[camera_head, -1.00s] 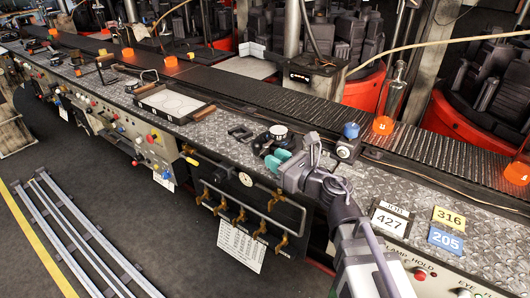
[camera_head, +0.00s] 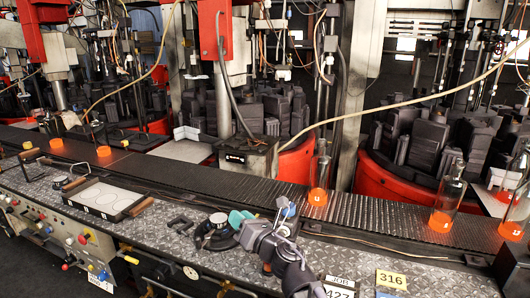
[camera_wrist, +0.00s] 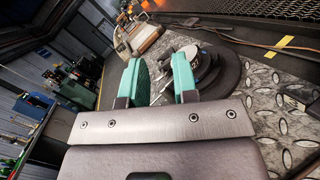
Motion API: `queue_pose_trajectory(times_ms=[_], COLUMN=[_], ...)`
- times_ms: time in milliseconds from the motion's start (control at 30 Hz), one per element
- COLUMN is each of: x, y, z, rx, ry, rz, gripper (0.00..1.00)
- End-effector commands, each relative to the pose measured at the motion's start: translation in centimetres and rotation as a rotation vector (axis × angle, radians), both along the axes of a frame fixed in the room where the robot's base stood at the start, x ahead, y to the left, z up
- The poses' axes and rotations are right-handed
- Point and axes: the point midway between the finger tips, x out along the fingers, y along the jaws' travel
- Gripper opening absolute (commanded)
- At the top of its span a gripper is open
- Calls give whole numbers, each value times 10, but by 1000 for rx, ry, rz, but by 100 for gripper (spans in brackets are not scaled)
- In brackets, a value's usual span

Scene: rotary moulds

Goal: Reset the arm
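My gripper (camera_head: 238,217) is low over the patterned metal bench top, close to a black round device (camera_head: 212,236) with a dial on top. In the wrist view my gripper (camera_wrist: 158,75) has its two green fingers well apart, with nothing seen held between them. The black round device (camera_wrist: 226,72) is beyond and to the right of the fingers there, partly hidden by the right finger. I cannot tell whether a finger touches it. My arm reaches in from the lower edge of the head view.
A conveyor (camera_head: 260,190) runs behind the bench, with clear bottles (camera_head: 319,175) glowing orange at the base. Number plates, including a yellow 316 (camera_head: 391,280), lie to the right. Red-based machines stand behind.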

Motion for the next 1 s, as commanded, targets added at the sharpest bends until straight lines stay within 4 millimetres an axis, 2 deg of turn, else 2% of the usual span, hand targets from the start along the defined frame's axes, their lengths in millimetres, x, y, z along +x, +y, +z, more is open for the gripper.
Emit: queue_pose_trajectory(times_ms=[33, 67, 100, 167, 200, 267, 300, 367, 400, 500, 533, 600, 667, 1000], x=[15, 26, 37, 43, 37, 16, -5, -42, -66, -115, -124, -139, -143, -143], y=[-32, -58, -95, -155, -191, -234, -252, -266, -268, -262, -259, -255, -253, -253], z=[44, 59, 74, 88, 89, 84, 80, 76, 76, 81, 82, 83, 81, 77], rx=[130, 243, 412, 703, 908, 1208, 1395, 1636, 1760, 1945, -1924, -1825, -1792, -1790], ry=[105, 192, 317, 521, 656, 850, 968, 1125, 1212, 1359, -1355, -1299, -1280, -1282], rz=[-138, -248, -401, -654, -826, -1087, -1261, -1515, -1676, -2004, 2024, 1989, 1978, 1981], gripper=[27, 27, 27, 27, 27, 27, 27, 27, 27, 27, 27, 27, 27, 27])
